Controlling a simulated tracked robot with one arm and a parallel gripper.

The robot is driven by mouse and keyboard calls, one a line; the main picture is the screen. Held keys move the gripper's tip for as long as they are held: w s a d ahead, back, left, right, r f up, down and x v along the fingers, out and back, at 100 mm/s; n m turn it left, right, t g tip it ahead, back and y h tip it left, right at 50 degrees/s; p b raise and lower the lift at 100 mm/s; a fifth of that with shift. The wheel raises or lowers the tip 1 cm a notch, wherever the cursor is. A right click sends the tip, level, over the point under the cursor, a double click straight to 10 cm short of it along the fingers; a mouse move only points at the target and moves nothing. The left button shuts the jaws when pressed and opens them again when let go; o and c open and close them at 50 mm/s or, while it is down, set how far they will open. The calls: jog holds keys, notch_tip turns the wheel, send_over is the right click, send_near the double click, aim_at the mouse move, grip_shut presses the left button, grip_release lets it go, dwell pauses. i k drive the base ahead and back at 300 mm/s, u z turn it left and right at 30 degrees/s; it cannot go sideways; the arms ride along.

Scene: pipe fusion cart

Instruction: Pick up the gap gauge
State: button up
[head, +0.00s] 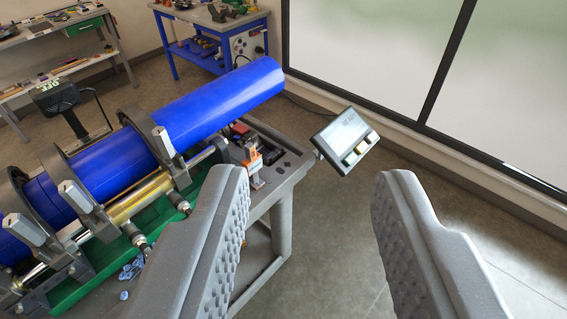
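My gripper (314,178) is open and empty, its two grey ridged fingers wide apart in the foreground. I cannot tell for sure which item is the gap gauge. A small orange and grey item (253,160) stands on the cart's right end, beyond the left fingertip. A red and dark item (241,129) lies just behind it, partly hidden by the blue pipe. The left finger hides part of the cart (283,177).
A blue pipe (215,98) lies in the cart's clamps and sticks out past its end. A tilted display unit (346,141) juts out at the cart's right corner. Blue shavings (132,268) lie near the green tray (100,283). A blue workbench (205,20) stands behind. Floor at right is clear.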

aim_at(253, 162)
jog(key=z, duration=0.1)
jog(key=i, duration=1.5)
jog(key=u, duration=0.6)
